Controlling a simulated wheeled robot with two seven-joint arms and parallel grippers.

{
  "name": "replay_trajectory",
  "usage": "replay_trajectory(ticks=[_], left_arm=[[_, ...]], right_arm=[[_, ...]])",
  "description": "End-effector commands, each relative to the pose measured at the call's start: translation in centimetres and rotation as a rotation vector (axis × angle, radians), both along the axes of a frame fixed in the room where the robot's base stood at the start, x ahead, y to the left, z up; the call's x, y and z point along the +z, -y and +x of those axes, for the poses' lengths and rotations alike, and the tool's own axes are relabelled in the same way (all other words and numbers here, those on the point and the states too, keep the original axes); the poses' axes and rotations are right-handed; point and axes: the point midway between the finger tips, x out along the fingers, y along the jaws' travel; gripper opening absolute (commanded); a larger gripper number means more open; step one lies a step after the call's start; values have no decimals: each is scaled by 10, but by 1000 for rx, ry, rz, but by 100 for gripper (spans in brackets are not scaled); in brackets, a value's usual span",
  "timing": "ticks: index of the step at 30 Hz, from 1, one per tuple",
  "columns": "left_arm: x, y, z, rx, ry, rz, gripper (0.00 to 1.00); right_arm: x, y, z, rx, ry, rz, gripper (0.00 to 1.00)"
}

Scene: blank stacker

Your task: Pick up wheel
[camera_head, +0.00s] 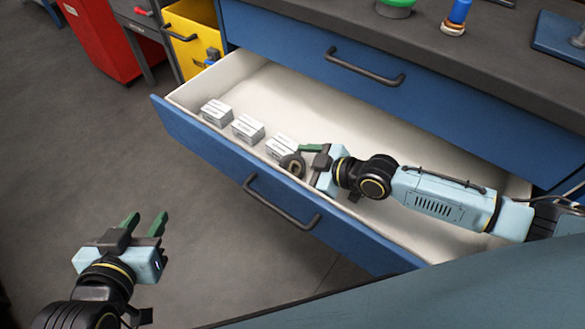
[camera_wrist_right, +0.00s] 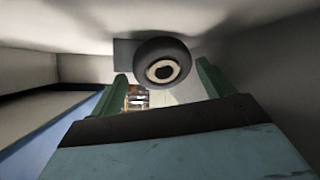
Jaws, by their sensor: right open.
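The wheel (camera_head: 293,165) is small and dark with a pale hub, and sits in the open blue drawer near its front wall. It also shows in the right wrist view (camera_wrist_right: 162,68), ahead of the gripper and between the lines of its two green fingers. My right gripper (camera_head: 305,158) is inside the drawer, right beside the wheel; it is open (camera_wrist_right: 162,85). Whether a finger touches the wheel I cannot tell. My left gripper (camera_head: 146,222) is open and empty, in front of the drawer over the floor.
Several grey-white blocks, one of them here (camera_head: 248,129), stand in a row along the drawer's front wall (camera_head: 225,150), close to the wheel. The drawer has a dark handle (camera_head: 282,203). A closed blue drawer (camera_head: 300,40) is above. The drawer's back and middle floor are clear.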

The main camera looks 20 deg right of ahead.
Motion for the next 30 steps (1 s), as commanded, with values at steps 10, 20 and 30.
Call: replay_trajectory(ticks=[10,20,30], left_arm=[[1,0,0,0,4,-1,36],[0,0,0,0,2,0,36],[-7,-3,-6,4,-56,14,36]], right_arm=[[0,0,0,0,0,0,66],[1,0,1,0,2,0,37],[7,0,0,0,2,1,37]])
